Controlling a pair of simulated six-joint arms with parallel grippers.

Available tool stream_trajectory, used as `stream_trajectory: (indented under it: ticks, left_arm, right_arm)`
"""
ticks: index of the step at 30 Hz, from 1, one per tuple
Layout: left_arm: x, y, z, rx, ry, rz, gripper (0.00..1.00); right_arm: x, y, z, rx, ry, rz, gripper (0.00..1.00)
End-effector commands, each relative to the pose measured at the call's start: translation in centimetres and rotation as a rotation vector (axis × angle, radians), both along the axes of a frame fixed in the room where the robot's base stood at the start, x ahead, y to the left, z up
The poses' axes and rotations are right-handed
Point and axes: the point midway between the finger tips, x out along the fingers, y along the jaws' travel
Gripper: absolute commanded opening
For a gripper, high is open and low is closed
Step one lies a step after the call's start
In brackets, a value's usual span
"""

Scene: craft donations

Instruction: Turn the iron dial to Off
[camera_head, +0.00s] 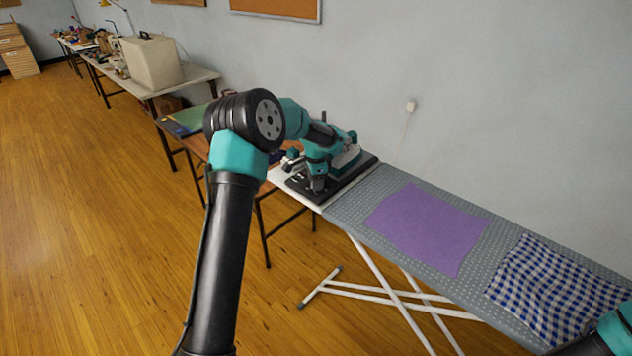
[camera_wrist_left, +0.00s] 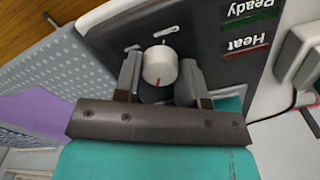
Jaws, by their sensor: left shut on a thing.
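The iron station (camera_head: 352,183) is a dark-topped unit at the far left end of the ironing board, with a teal and white iron (camera_head: 347,160) on it, partly hidden by my arm. Its dial (camera_wrist_left: 158,62) is a white round knob with a red pointer line, which lies toward the bottom of the left wrist view. White marks are printed on the panel around it. My left gripper (camera_wrist_left: 160,72) is shut on the dial, one finger at each side; in the head view the gripper (camera_head: 317,186) is over the station's front. My right gripper is out of view.
The ironing board (camera_head: 372,195) carries a purple cloth (camera_head: 428,225) and a blue checked cloth (camera_head: 545,285). Ready (camera_wrist_left: 250,8) and Heat (camera_wrist_left: 246,43) labels sit beside the dial. A wall and socket (camera_head: 410,106) are behind; tables stand left. Part of my right arm shows lower right.

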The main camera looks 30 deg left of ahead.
Motion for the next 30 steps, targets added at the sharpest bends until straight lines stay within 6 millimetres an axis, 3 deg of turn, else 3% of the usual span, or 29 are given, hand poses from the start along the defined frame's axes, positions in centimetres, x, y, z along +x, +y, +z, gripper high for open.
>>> stream_trajectory:
  ticks: [15, 30]
  left_arm:
    - [0.0, 0.01, 0.03, 0.0, 0.0, 0.442, 0.14]
    - [-0.01, 0.02, 0.03, 0.0, 0.0, 0.576, 0.14]
  right_arm:
    - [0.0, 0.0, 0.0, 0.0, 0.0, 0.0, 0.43]
    - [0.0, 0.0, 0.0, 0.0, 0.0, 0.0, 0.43]
